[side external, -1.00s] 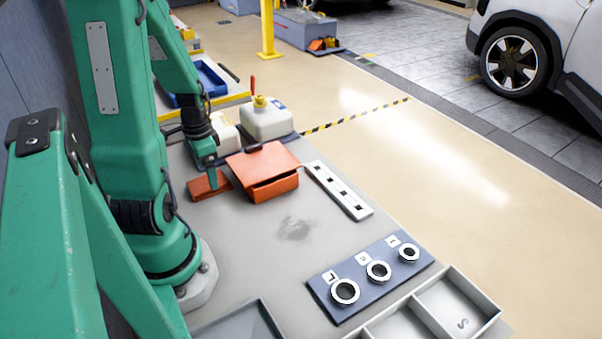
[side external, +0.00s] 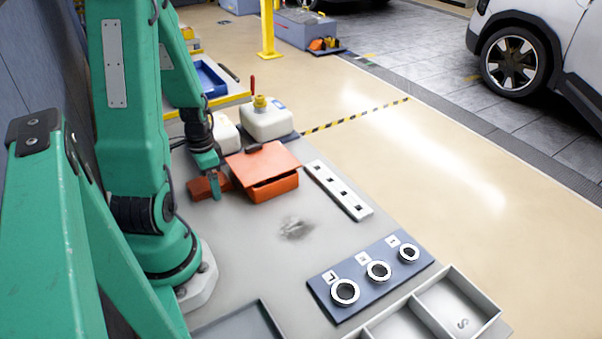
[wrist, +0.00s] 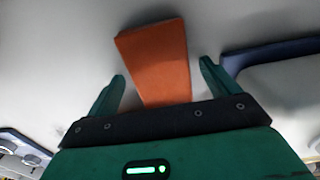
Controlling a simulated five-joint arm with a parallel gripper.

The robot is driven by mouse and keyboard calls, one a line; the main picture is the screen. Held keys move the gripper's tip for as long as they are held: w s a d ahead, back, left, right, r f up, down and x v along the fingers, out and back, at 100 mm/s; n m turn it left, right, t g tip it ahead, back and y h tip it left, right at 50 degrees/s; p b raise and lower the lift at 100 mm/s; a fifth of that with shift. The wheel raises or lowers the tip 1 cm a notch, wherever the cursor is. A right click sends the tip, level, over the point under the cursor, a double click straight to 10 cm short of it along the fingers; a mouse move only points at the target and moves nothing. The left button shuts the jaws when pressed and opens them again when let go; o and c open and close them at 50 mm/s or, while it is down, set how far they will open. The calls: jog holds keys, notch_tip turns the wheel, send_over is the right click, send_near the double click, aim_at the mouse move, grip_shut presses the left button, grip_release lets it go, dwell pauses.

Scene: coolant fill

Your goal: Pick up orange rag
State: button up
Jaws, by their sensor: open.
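The orange rag (side external: 199,188), a flat folded-looking orange piece, lies on the grey bench top beside the orange box in the side view. My gripper (side external: 212,186) is low over it, and a green finger hides part of it. In the wrist view the rag (wrist: 158,58) lies between and beyond the two open green fingers of my gripper (wrist: 162,75). Its near end is hidden behind the dark gripper body. I see a gap on both sides of the rag, and no finger clearly touches it.
An orange box (side external: 274,189) with a tilted lid stands close right of my gripper. White jugs (side external: 266,122) stand behind. A white slotted strip (side external: 338,190), a blue plate with rings (side external: 330,306) and a grey divided tray (side external: 488,326) lie nearer. The bench middle is clear.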

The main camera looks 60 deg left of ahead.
jog(key=c, duration=1.1)
jog(key=shift+o, duration=0.2)
jog(key=shift+r, duration=0.1)
notch_tip(320, 180, up, 10)
dwell(0.4)
jog(key=o, duration=0.3)
jog(key=shift+c, duration=1.1)
